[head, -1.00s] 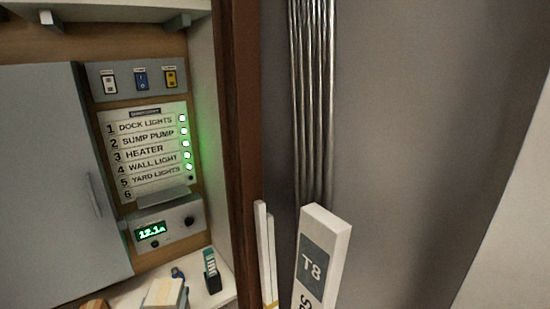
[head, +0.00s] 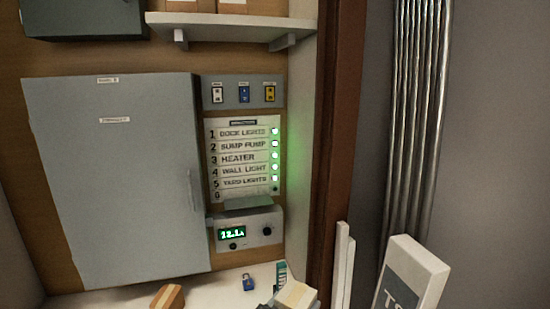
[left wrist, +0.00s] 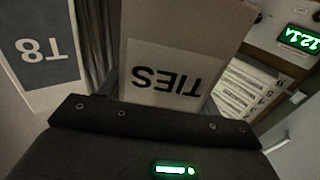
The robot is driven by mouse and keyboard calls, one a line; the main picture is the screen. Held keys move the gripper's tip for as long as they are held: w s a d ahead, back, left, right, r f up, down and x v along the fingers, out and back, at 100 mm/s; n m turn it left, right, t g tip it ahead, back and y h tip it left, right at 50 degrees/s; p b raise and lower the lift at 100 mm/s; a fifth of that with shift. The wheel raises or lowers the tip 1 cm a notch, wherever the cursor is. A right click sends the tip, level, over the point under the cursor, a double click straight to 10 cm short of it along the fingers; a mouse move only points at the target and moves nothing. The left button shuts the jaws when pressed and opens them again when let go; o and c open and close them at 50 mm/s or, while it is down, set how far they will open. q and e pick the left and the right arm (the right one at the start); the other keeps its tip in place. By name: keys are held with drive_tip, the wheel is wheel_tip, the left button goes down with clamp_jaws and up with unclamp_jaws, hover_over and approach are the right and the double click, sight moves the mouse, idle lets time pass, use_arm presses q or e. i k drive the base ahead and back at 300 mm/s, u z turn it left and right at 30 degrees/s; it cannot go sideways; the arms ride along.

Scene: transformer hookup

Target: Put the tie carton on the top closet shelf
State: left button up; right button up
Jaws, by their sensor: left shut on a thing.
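The tie carton (left wrist: 165,80), pale with a "TIES" label upside down in the left wrist view, is between the fingers of my left gripper (left wrist: 163,98), which is shut on it. In the head view the carton (head: 297,295) shows at the bottom edge, with only a dark bit of the left gripper (head: 268,304) beside it. The closet shelf (head: 232,29) is high on the back wall, above and left of the carton. Brown boxes (head: 252,6) stand on it, cut off by the top edge. My right gripper is not in view.
A grey cabinet (head: 120,190) and a switch panel (head: 243,93) are on the wall below the shelf. A brown post (head: 343,130) edges the closet on the right. A tall "T8" box (head: 412,275) stands beside metal tubes (head: 415,120). A blue padlock (head: 248,283) lies on the lower surface.

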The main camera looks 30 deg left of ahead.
sight(270, 21)
drive_tip(key=z, duration=0.45)
drive_tip(key=k, duration=0.95)
drive_tip(key=u, duration=0.2)
